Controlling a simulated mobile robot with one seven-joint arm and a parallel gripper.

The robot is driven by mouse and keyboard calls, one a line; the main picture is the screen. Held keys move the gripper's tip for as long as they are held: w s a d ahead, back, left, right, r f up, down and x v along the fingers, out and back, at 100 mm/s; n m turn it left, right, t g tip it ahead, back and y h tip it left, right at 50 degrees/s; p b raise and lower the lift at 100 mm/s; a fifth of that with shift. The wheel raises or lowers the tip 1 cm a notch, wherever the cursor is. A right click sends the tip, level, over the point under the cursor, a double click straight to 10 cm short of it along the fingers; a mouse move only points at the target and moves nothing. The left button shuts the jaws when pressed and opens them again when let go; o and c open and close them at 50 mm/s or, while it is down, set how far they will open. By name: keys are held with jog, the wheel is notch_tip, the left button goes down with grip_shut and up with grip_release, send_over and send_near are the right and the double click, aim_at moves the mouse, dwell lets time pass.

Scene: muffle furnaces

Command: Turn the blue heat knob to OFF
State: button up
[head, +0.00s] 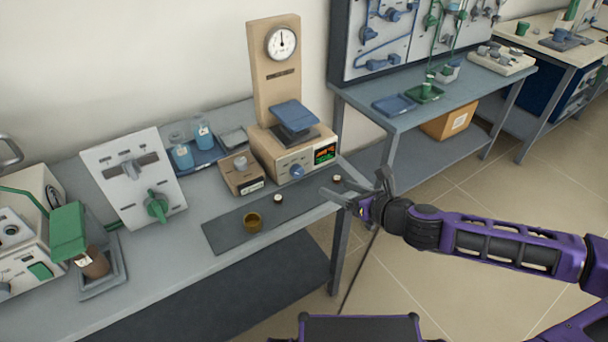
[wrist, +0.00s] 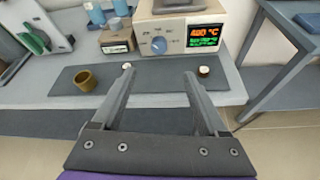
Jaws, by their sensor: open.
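The blue heat knob (head: 297,171) is on the front panel of a beige device (head: 262,150), left of a lit display (head: 325,153). I cannot read which mark the knob points to. My gripper (head: 328,201) is in front of the device, off the bench's front edge, apart from the knob. In the wrist view its two fingers (wrist: 158,78) are wide open with nothing between them.
A dark mat (head: 230,232) lies before the device, holding a brown cup (head: 253,221) and two small white-topped pieces, one (head: 278,198) near the knob. A small beige box (head: 240,174) stands left of the device. A panel with a green knob (head: 157,205) is further left. A second bench (head: 440,95) is to the right.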

aim_at(300, 173)
jog(key=b+x, duration=0.2)
jog(key=x, duration=1.4)
jog(key=shift+w+a+f, duration=0.1)
jog(key=shift+a+f, duration=0.1)
jog(key=shift+a, duration=0.1)
grip_shut()
